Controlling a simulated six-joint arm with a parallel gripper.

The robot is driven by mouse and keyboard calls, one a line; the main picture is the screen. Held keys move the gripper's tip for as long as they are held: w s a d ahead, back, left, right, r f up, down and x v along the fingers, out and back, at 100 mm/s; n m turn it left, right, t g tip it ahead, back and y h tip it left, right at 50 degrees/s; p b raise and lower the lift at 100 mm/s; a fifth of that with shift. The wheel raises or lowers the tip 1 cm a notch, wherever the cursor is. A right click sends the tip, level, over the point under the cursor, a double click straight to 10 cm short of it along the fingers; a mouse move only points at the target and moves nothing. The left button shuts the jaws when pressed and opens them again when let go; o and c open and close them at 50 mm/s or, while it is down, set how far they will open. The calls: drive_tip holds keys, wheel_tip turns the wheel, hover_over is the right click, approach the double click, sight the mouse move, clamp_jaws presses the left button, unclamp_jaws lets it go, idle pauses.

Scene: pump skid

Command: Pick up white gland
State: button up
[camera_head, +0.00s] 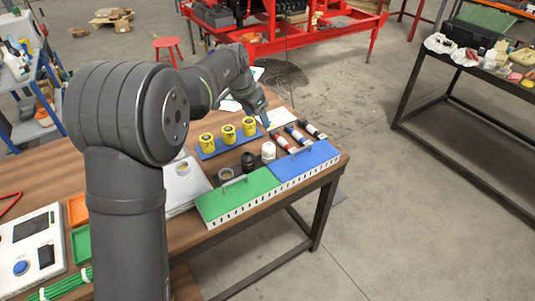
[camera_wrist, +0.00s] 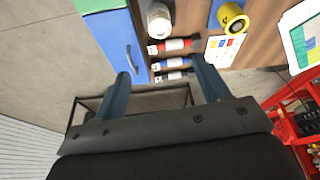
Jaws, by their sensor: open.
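The white gland (camera_head: 268,152) is a short white cylinder standing upright on the wooden table, just behind the green and blue boxes. It also shows at the top of the wrist view (camera_wrist: 159,20). My gripper (camera_wrist: 161,68) is open, with its two blue-grey fingers apart and nothing held. The white gland lies beyond the fingertips and is not between them.
A black gland (camera_head: 247,161) stands left of the white one. Several banded tubes (camera_head: 284,143) lie to its right. Yellow cylinders (camera_head: 228,134) stand on a blue plate behind. The green box (camera_head: 237,197) and blue box (camera_head: 304,160), with handles, line the table's front edge.

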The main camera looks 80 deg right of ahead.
drive_tip(key=a, duration=0.1)
approach(269, 144)
drive_tip(key=shift+n+h, duration=0.3)
drive_tip(key=x, duration=0.2)
drive_tip(key=a+x, duration=0.1)
drive_tip(key=x, duration=0.2)
drive_tip(key=shift+w+f, duration=0.2)
drive_tip(key=shift+f, duration=0.2)
drive_tip(key=shift+s+d+x, duration=0.1)
drive_tip(key=shift+s+x, duration=0.05)
drive_tip(key=shift+x, duration=1.2)
drive_tip(key=shift+s+d+x, duration=0.1)
drive_tip(key=shift+d+x, duration=0.05)
drive_tip(key=shift+x, duration=1.15)
drive_tip(key=shift+r, duration=0.1)
drive_tip(key=c, duration=1.2)
drive_tip(key=shift+r, duration=0.15)
